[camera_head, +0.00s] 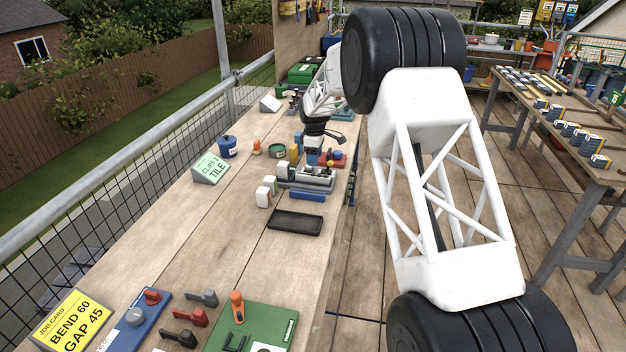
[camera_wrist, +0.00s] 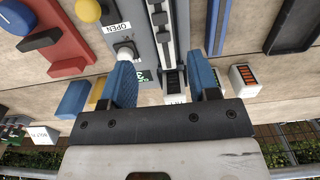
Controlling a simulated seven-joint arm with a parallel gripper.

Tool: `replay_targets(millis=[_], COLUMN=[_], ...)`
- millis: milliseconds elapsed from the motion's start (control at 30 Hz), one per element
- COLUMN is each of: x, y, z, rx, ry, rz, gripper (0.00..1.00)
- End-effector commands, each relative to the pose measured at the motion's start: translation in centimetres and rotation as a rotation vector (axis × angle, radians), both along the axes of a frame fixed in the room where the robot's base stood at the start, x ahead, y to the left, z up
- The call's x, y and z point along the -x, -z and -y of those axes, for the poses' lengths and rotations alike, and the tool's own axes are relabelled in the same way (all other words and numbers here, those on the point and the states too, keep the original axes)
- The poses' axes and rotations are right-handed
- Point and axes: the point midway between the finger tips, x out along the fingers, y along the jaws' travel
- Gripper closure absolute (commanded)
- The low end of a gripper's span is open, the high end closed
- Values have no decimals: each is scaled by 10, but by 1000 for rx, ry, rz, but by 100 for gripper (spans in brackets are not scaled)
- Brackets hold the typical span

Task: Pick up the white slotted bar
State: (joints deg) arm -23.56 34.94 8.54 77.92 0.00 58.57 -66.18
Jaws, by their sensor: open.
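A long, narrow white bar with dark slots (camera_wrist: 158,30) lies in a grey fixture in the wrist view, running up from between my fingers. In the head view the grey fixture (camera_head: 312,176) sits on the bench, and the bar is too small to make out clearly. My gripper (camera_wrist: 161,62) is open, its two blue fingers apart on either side of the bar's near end. Nothing is held between them. The head view shows my gripper (camera_head: 313,152) over the far side of the fixture, with its fingertips partly hidden.
A blue bar (camera_head: 307,194) and a black tray (camera_head: 295,222) lie in front of the fixture. White blocks (camera_head: 264,196) stand to its left. A block with orange slots (camera_wrist: 244,79) stands beside the right finger.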

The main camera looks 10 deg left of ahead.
Motion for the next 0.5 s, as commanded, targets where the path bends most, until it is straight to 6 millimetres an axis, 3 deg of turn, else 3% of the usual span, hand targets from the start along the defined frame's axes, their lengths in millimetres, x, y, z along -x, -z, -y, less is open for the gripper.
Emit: replay_targets(millis=[300,500], x=[0,0], y=[23,26], z=[0,0], rx=[1,0], ry=[0,0], rz=[-1,-1], gripper=[45,45])
